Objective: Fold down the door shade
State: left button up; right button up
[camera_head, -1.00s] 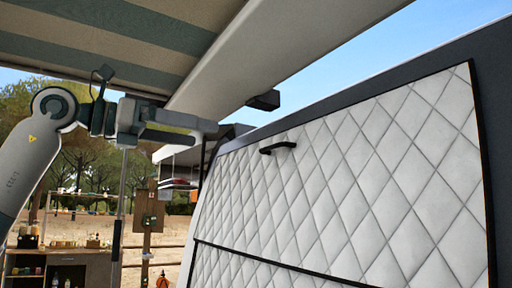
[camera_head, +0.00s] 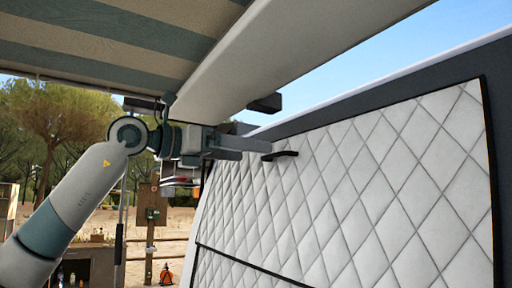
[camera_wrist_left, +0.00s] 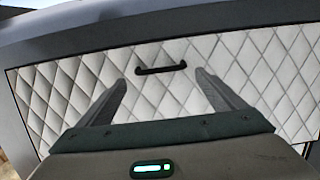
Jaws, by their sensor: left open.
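The door shade (camera_head: 370,185) is a white quilted panel with a dark border, standing up against the grey door frame. A dark seam crosses its lower part. A small black handle (camera_head: 281,155) sits near its top edge. My left gripper (camera_head: 255,146) is open and empty, its fingertips close to the left of the handle in the head view. In the left wrist view the handle (camera_wrist_left: 161,69) lies beyond and between the two spread fingers, apart from both. My right gripper is not in view.
A striped awning (camera_head: 100,35) and its pale beam (camera_head: 290,45) hang overhead, with a dark bracket (camera_head: 265,103) near the door's top edge. A wooden post (camera_head: 150,225) and a shelf stand in the background at left.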

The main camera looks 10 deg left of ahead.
pick_arm(q)
jog(key=p+x, duration=0.2)
jog(key=x, duration=0.4)
jog(key=shift+f, duration=0.1)
jog(key=shift+c, duration=0.9)
jog(key=c, duration=0.9)
jog(key=shift+a, duration=0.1)
jog(key=shift+c, duration=0.2)
